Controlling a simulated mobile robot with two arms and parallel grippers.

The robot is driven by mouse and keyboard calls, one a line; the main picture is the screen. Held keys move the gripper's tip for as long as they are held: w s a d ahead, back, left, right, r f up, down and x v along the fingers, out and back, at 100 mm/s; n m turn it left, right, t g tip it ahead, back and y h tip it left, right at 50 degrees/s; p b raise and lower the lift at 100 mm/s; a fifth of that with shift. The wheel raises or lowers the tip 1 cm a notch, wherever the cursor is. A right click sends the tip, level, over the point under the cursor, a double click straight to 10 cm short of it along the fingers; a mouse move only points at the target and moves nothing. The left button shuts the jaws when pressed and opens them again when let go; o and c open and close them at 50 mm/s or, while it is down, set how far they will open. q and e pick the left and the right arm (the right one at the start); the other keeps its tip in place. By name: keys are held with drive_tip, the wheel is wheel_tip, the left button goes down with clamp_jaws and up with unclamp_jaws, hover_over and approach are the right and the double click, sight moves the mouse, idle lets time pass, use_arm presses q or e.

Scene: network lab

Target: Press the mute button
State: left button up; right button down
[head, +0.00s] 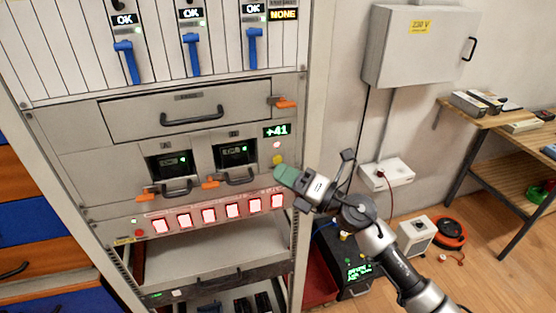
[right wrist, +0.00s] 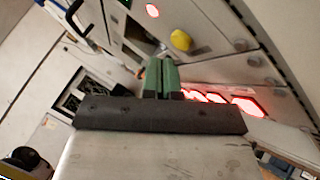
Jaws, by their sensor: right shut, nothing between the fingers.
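A round yellow button (head: 277,160) sits on the grey rack panel, below the green +41 display (head: 276,130) and a small lit red-pink lamp (head: 276,145). I can read no label on it, so I cannot confirm it is the mute button. My right gripper (head: 282,174) has green fingertips, shut and empty, just below and right of the yellow button in the head view. In the right wrist view the yellow button (right wrist: 181,39) lies beyond the shut fingertips (right wrist: 161,75), up and to the right. Contact is not visible. My left gripper is out of view.
A row of lit red-white buttons (head: 208,215) runs below. Orange latches (head: 285,103) and dark drawer handles (head: 192,117) stick out of the rack. Blue levers (head: 127,62) hang above. A grey 230 V box (head: 421,62) is on the wall at right.

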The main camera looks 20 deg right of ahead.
drive_tip(key=shift+w, duration=0.2)
idle(0.5)
drive_tip(key=shift+w, duration=0.25)
drive_tip(key=shift+w, duration=0.35)
idle(0.5)
idle(0.4)
drive_tip(key=shift+s, duration=0.8)
drive_tip(key=s+p, duration=0.1)
drive_tip(key=s, duration=0.4)
drive_tip(key=shift+d+p, duration=0.1)
drive_tip(key=shift+p, duration=0.2)
